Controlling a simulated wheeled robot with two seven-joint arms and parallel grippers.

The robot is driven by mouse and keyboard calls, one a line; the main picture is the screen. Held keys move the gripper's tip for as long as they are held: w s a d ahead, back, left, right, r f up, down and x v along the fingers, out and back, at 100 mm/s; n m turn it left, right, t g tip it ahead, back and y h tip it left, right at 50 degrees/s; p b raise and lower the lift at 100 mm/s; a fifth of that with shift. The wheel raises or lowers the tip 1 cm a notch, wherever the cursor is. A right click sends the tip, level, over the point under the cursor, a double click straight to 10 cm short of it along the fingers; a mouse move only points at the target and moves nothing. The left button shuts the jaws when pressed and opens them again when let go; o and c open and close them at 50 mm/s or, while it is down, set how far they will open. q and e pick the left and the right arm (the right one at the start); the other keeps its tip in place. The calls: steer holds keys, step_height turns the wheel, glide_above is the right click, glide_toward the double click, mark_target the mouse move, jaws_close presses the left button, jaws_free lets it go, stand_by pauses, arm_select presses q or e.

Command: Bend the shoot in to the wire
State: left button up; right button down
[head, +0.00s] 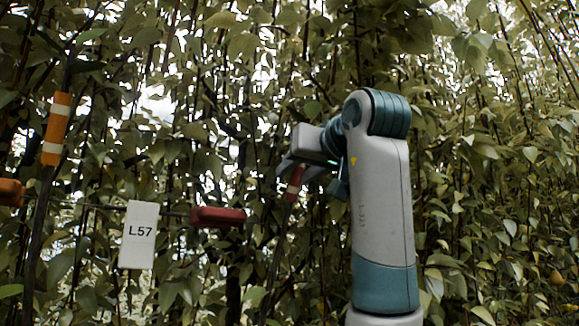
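Whether the fingers touch or clamp the shoot cannot be told. The wire (178,212) runs level at left, partly hidden by leaves. A dark red block-like clip (217,217) sits on the wire, left of the shoot and apart from it.
A white tag reading L57 (139,234) hangs at the wire. A dark stem with an orange and white band (56,128) stands at left, near an orange block (11,192). Dense leaves and thin stems fill the background.

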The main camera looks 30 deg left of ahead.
arm_select(q)
steer(key=p+x, duration=0.1)
steer(key=x, duration=0.3)
steer(key=shift+w+a+p, duration=0.1)
steer(key=shift+a+p, duration=0.1)
steer(key=shift+p, duration=0.15)
steer(key=shift+c, duration=0.9)
jaws_close()
steer(key=shift+a, duration=0.1)
